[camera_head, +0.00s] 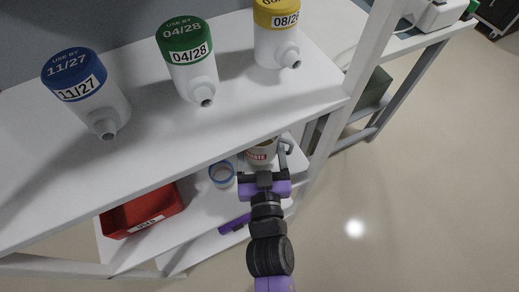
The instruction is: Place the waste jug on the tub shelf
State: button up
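A pale jug (262,149) with a red-lettered label, apparently the waste jug, shows under the edge of the upper shelf. Its top is hidden by that shelf and its lower part by my gripper. My gripper (264,172) reaches in from the front, right at the jug in the picture. Its fingers are mostly hidden, so I cannot tell whether they close on the jug. A red tub (117,219) with a white label sits on the lower white shelf (190,228), to the left of my gripper.
A blue-rimmed white round item (222,174) is close left of my gripper. Blue-capped (105,105), green-capped (190,75) and yellow-capped (275,45) bottles stand on the upper shelf (190,130). A white post (350,100) rises at right. Floor at right is clear.

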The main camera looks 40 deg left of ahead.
jog(key=shift+w+a+f+b, duration=0.1)
jog(key=shift+a+f+b, duration=0.15)
jog(key=shift+f, duration=0.5)
jog(key=shift+f, duration=0.2)
jog(key=o, duration=1.2)
jog(key=shift+c, duration=0.2)
jog(key=shift+r, duration=0.1)
jog(key=shift+r, duration=0.2)
jog(key=p+v, duration=0.2)
jog(key=v, duration=1)
jog(key=shift+f, duration=0.1)
jog(key=shift+d, duration=0.1)
